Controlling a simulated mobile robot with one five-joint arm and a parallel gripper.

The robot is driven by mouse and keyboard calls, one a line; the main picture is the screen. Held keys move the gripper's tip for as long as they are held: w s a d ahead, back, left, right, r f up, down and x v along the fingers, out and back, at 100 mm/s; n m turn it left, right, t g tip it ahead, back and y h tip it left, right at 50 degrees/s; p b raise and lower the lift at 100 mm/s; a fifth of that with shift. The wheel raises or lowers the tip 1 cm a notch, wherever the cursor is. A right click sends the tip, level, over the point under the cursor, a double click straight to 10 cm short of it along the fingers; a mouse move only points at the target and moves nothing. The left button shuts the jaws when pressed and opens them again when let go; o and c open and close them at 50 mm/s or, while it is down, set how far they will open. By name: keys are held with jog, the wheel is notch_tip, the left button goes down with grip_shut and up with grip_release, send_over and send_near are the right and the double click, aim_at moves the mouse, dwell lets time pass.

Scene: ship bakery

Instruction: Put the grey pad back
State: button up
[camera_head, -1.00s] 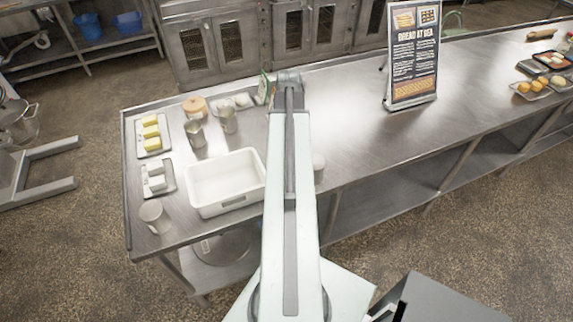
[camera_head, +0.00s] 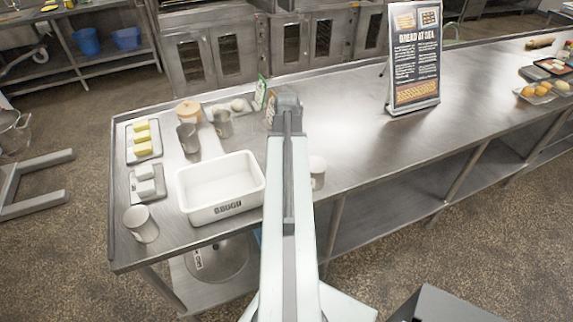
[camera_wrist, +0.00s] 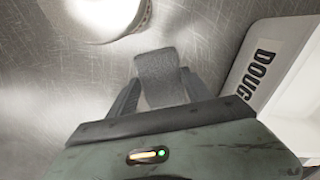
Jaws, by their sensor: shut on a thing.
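The grey pad (camera_wrist: 160,78) is a small flat piece with a rough surface, seen in the wrist view. My gripper (camera_wrist: 158,92) is shut on it, with a dark finger at each side. The pad is over the steel counter (camera_wrist: 60,80); I cannot tell whether it touches it. In the head view my own arm hides the gripper and the pad.
A white dough tub (camera_head: 219,207) stands left of my arm; its labelled wall (camera_wrist: 262,70) is right of the gripper. A white cup (camera_head: 317,172) stands right of my arm. A sign (camera_head: 413,55) stands further right, with bare counter around it.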

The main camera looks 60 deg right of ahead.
jog(key=shift+f, duration=0.15)
jog(key=o, duration=1.2)
notch_tip(320, 180, up, 12)
jog(key=p, duration=1.2)
jog(key=shift+r, duration=0.2)
